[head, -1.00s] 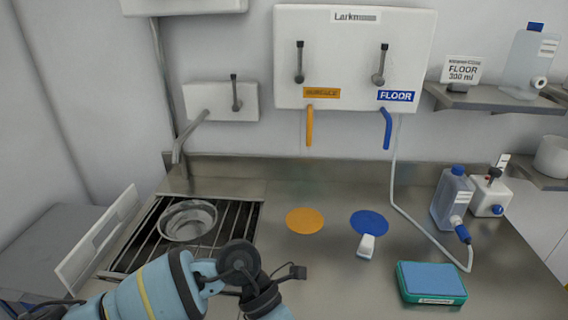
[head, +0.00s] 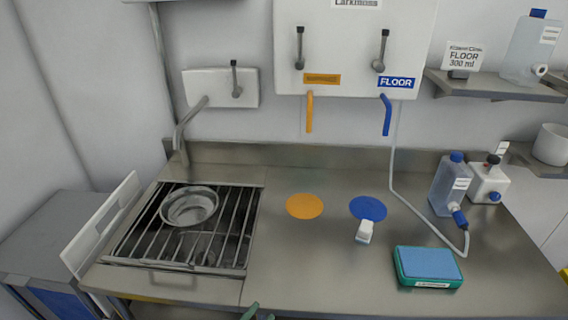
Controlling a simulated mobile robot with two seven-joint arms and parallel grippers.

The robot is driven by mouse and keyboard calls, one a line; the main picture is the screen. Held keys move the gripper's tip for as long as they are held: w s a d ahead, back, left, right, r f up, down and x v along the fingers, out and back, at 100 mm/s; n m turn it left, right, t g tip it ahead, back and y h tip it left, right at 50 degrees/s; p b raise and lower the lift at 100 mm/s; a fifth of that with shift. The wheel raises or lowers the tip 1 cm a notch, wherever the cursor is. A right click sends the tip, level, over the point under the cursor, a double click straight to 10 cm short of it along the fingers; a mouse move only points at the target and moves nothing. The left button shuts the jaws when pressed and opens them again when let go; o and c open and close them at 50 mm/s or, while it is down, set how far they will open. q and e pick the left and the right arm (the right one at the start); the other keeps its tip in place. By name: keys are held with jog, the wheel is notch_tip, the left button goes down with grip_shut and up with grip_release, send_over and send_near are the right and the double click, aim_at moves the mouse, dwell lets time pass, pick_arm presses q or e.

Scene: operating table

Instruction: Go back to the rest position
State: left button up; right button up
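Only a small greenish tip of my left gripper (head: 257,312) shows at the bottom edge of the head view, in front of the steel counter (head: 325,255). The rest of it is cut off by the frame, so I cannot tell whether it is open or shut. It appears apart from the objects on the counter. My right gripper is not in view.
A metal bowl (head: 190,207) sits on the sink grate (head: 230,245) at left. An orange disc (head: 304,206), a blue disc (head: 368,208), a small white bottle (head: 364,232), a green-blue box (head: 428,267) and a clear bottle (head: 448,186) are on the counter. The front middle is clear.

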pick_arm(q)
jog(key=s+a+f+n+g+y, duration=0.3)
jog(key=s+a+f+n+y, duration=0.1)
jog(key=s+a+f, duration=0.3)
jog(key=s+a+f+n+g+y, duration=0.4)
jog(key=s+a+f, duration=0.4)
jog(key=s+f, duration=0.4)
jog(key=shift+f+n+y, duration=0.4)
jog(key=shift+n+y, duration=0.1)
jog(key=shift+n, duration=0.3)
